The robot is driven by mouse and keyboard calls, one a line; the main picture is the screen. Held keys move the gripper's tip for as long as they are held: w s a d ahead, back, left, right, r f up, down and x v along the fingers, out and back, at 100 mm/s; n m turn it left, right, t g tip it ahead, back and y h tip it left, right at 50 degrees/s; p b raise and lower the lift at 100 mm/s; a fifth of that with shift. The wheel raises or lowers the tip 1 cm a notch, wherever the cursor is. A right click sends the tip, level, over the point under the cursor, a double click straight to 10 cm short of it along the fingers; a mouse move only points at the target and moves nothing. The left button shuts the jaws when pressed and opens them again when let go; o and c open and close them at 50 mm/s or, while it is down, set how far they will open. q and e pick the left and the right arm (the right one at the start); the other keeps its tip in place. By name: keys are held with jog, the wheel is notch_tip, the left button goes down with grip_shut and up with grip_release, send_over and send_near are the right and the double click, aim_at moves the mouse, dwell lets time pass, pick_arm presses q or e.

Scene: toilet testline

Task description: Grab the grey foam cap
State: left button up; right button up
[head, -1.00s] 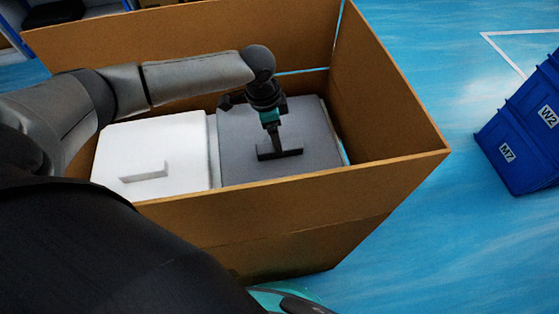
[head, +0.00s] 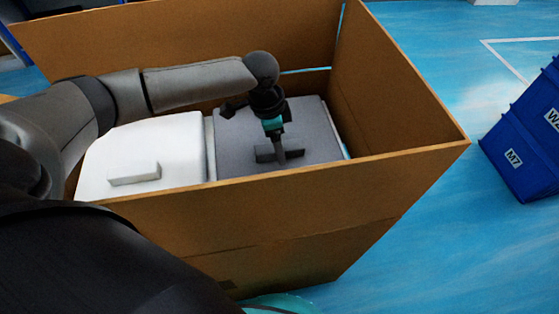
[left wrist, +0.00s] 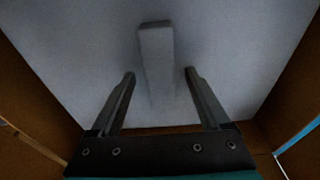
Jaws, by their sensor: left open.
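The grey foam cap (head: 313,130) lies in the right half of a cardboard box, with a raised bar-shaped handle (head: 266,154) on its top. My left gripper (head: 281,160) reaches down from above and is at that handle in the head view. In the left wrist view the cap (left wrist: 235,60) fills most of the picture. The two fingers of my left gripper (left wrist: 159,75) are spread open there, with the handle (left wrist: 156,45) between them and ahead of the tips. I cannot tell how close the fingertips are to the handle. My right gripper is not in view.
The open cardboard box (head: 270,215) has tall walls around the cap. A white foam cap (head: 150,145) with its own handle lies beside it on the left. Blue crates (head: 520,150) stand on the blue floor at right, with clear floor between.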

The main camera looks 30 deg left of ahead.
pick_arm(q)
jog(key=shift+c, duration=0.2)
grip_shut()
dwell(0.6)
dwell(0.7)
